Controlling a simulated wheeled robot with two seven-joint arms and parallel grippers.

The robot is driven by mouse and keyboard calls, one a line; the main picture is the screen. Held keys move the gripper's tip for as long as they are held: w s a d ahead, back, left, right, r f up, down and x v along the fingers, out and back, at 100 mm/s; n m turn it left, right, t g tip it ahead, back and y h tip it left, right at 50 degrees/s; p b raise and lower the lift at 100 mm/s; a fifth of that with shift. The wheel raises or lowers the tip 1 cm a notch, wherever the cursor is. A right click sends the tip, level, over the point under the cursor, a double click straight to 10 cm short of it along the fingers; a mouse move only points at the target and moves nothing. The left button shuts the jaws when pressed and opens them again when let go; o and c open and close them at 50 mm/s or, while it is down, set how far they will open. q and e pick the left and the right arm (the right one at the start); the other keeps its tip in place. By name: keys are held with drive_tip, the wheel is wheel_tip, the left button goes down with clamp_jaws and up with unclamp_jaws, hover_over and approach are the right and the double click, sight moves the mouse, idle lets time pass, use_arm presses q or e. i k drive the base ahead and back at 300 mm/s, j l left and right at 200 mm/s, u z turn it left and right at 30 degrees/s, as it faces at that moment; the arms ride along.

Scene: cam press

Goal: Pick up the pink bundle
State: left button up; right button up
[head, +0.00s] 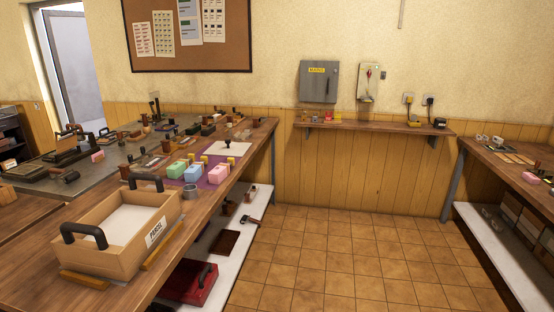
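A pink bundle (209,167) sits on a purple mat (222,171) on the long wooden bench at the left. It stands at the right end of a short row, beside a blue bundle (194,173) and a green bundle (177,170). Another small pink block (97,156) lies farther back on the grey-topped table, and a pink item (531,177) lies on the right bench. Neither of my grippers shows in the head view.
A wooden box labelled PARCEL (124,247) with black handles stands at the near end of the left bench. A grey cup (190,192) stands near the bundles. Stamps and small tools crowd the bench behind. The tiled floor (340,255) between the benches is clear.

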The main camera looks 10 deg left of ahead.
sight(219, 173)
drive_tip(key=i, duration=1.5)
drive_tip(key=i+j+z, duration=0.15)
drive_tip(key=i, duration=1.4)
drive_tip(key=i+u, duration=0.2)
drive_tip(key=u, duration=0.25)
drive_tip(key=i+l+u, duration=0.1)
drive_tip(key=u, duration=0.3)
drive_tip(key=i+l+u, duration=0.2)
drive_tip(key=u, duration=0.25)
drive_tip(key=i+l+u, duration=0.15)
drive_tip(key=u, duration=0.25)
drive_tip(key=i+l+u, duration=0.1)
drive_tip(key=l+u, duration=0.15)
drive_tip(key=u, duration=0.2)
